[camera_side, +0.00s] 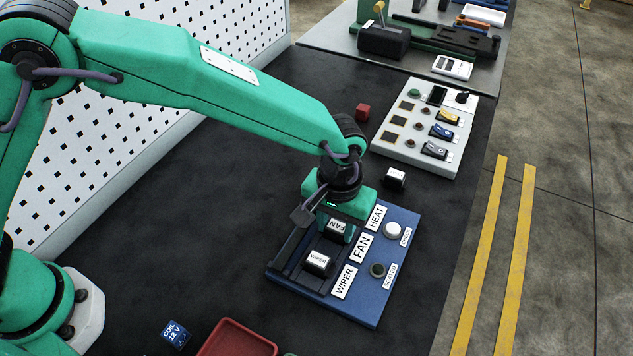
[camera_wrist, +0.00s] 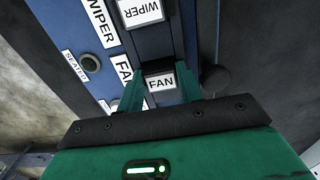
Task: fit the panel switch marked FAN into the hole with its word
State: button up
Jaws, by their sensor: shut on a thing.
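The switch marked FAN (camera_side: 338,225) is between the fingers of my gripper (camera_side: 337,232), which is shut on it. It also shows in the wrist view (camera_wrist: 161,82), its word facing up between the two green fingers. It is over the blue panel (camera_side: 375,316), in line with the printed FAN label (camera_side: 362,247). The fingers hide its lower part and the hole, so I cannot tell whether it is in the hole or just above. The switch marked WIPER (camera_side: 318,262) stands in the panel beside the WIPER label (camera_side: 343,282).
A white-topped switch (camera_side: 395,178) stands on the dark mat behind the panel. A white button (camera_side: 392,230) and a dark button (camera_side: 377,270) stick up from the panel. Beyond are a red cube (camera_side: 363,112) and a white control box (camera_side: 410,150). A red tray (camera_side: 237,340) is in front.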

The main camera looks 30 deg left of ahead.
jog(key=o, duration=1.1)
jog(key=shift+c, duration=0.2)
jog(key=shift+a+r, duration=0.1)
